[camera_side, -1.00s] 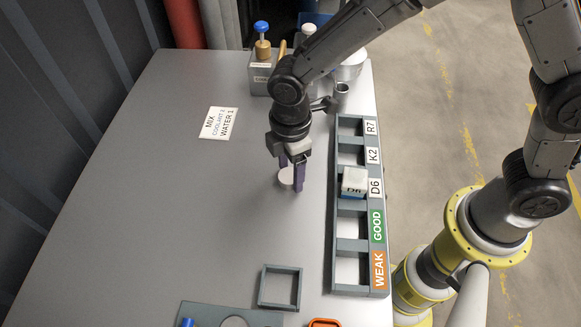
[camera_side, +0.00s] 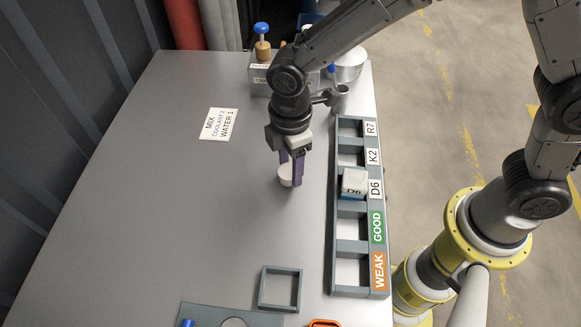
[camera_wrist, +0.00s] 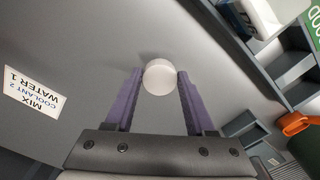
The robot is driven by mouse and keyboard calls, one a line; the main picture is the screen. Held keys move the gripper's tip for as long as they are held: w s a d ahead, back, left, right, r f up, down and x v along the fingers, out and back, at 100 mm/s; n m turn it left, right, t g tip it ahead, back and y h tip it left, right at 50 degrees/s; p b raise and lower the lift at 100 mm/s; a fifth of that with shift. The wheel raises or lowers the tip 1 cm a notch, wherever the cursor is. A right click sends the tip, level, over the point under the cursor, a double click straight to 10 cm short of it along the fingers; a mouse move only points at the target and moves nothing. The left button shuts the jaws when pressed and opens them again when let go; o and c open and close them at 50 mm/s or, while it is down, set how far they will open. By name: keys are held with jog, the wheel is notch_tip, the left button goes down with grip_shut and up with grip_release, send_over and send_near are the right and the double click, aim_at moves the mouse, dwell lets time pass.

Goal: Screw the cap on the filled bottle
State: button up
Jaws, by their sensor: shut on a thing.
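My gripper (camera_side: 291,170) is low over the middle of the table, with its purple fingers pointing down. It is shut on a round white cap (camera_side: 285,175). The cap also shows between the fingertips in the wrist view (camera_wrist: 159,77). In the side view the cap is close to the table top, and I cannot tell whether it touches it. A bottle (camera_side: 354,182) with a white top and a label reading D6 sits in the rack slot marked D6, to the right of my gripper. Its contents are hidden.
The grey rack (camera_side: 337,232) runs along the right side, with slots marked R7, K2, D6, GOOD and WEAK. A square grey frame (camera_side: 263,288) lies nearer the front. A MIX card (camera_side: 218,124) lies on the left. Holders and a metal pot (camera_side: 351,62) stand at the back.

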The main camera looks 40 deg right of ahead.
jog(key=shift+r, duration=1.65)
notch_tip(320, 180, up, 8)
send_over(360, 172)
jog(key=shift+w, duration=0.15)
jog(key=shift+d+f, duration=0.1)
jog(key=shift+f, duration=1.75)
jog(key=shift+f, duration=1.3)
dwell(0.8)
jog(key=m, duration=0.4)
jog(key=shift+m, duration=0.4)
